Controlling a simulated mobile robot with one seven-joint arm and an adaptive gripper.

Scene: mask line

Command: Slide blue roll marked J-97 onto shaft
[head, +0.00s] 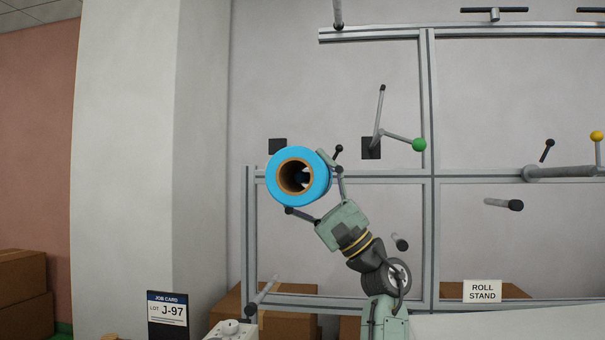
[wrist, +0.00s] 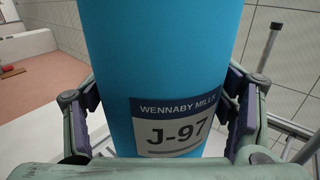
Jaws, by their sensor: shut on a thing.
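The blue roll (head: 273,190) has a brown hollow core and faces the head camera end-on, in front of the roll stand. In the wrist view the roll (wrist: 160,60) fills the middle, its label (wrist: 175,125) reading J-97. My gripper (head: 307,183) is shut on the roll, one finger on each side; the pads press its sides in the wrist view (wrist: 168,108). A dark shape shows inside the core; I cannot tell whether it is a shaft end in the core or something behind. Which shaft belongs to the roll is not clear.
The grey frame (head: 427,120) carries several dark-tipped pegs, including one at right (head: 503,204) and one low at left (head: 262,296). A green-knobbed lever (head: 419,145) is right of the roll. A yellow-knobbed bar (head: 565,172) is far right. A J-97 job card (head: 168,314) stands below.

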